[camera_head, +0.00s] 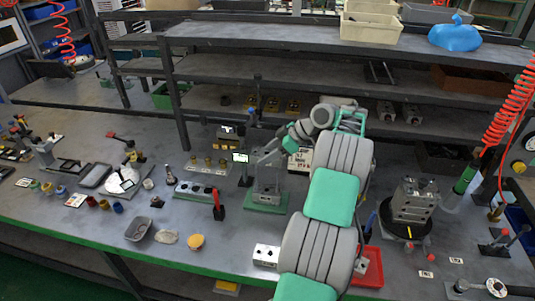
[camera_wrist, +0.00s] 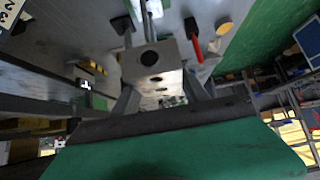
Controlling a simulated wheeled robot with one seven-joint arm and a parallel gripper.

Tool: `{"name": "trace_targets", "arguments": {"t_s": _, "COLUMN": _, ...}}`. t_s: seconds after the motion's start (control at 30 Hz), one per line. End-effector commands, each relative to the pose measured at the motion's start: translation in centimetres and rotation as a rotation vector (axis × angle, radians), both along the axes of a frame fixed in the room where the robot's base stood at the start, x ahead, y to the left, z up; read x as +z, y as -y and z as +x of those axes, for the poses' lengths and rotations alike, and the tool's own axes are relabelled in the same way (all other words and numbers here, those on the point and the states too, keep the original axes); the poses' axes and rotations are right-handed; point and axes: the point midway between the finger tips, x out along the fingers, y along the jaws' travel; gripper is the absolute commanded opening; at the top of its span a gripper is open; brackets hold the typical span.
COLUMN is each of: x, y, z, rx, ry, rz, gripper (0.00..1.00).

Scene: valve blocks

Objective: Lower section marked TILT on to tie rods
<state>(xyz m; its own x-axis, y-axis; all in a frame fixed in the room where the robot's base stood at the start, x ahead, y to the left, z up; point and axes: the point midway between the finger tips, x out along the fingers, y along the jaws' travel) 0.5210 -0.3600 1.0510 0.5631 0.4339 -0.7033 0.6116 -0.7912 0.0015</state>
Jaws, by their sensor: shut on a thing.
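My gripper (camera_wrist: 160,90) is shut on a light grey metal block (camera_wrist: 172,76). The block has a large round port on one face and smaller holes along another; it hangs between the two fingers. No TILT marking can be read on it. In the head view my gripper (camera_head: 266,153) is small and partly merges with the grey fixture (camera_head: 266,185) on a green base below it. I cannot tell whether the block touches anything.
A stack of grey metal blocks (camera_head: 412,198) stands on a black round base at right. A red tray (camera_head: 370,268) lies near my arm. Shelves (camera_head: 240,68) rise behind.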

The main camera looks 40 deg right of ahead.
Motion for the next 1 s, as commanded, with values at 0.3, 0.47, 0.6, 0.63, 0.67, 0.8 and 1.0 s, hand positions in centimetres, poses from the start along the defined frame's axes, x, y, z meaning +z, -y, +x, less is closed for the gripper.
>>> {"name": "trace_targets", "arguments": {"t_s": 0.3, "x": 0.12, "y": 0.03, "z": 0.03, "rx": 0.001, "ry": 0.003, "rz": -0.002, "gripper": 0.0}}
{"name": "trace_targets", "arguments": {"t_s": 0.47, "x": 0.21, "y": 0.04, "z": 0.04, "rx": 0.0, "ry": 0.003, "rz": -0.002, "gripper": 0.0}}
{"name": "trace_targets", "arguments": {"t_s": 0.6, "x": 0.12, "y": 0.04, "z": 0.04, "rx": 0.001, "ry": 0.003, "rz": -0.002, "gripper": 0.0}}
{"name": "trace_targets", "arguments": {"t_s": 0.63, "x": 0.12, "y": 0.04, "z": 0.04, "rx": 0.001, "ry": 0.003, "rz": -0.002, "gripper": 0.0}}
{"name": "trace_targets", "arguments": {"t_s": 0.67, "x": 0.12, "y": 0.04, "z": 0.04, "rx": 0.001, "ry": 0.003, "rz": -0.002, "gripper": 0.0}}
{"name": "trace_targets", "arguments": {"t_s": 0.8, "x": -0.16, "y": 0.03, "z": 0.04, "rx": 0.001, "ry": 0.003, "rz": -0.002, "gripper": 0.0}}
{"name": "trace_targets", "arguments": {"t_s": 1.0, "x": -0.67, "y": 0.03, "z": 0.04, "rx": 0.001, "ry": 0.003, "rz": -0.002, "gripper": 0.0}}
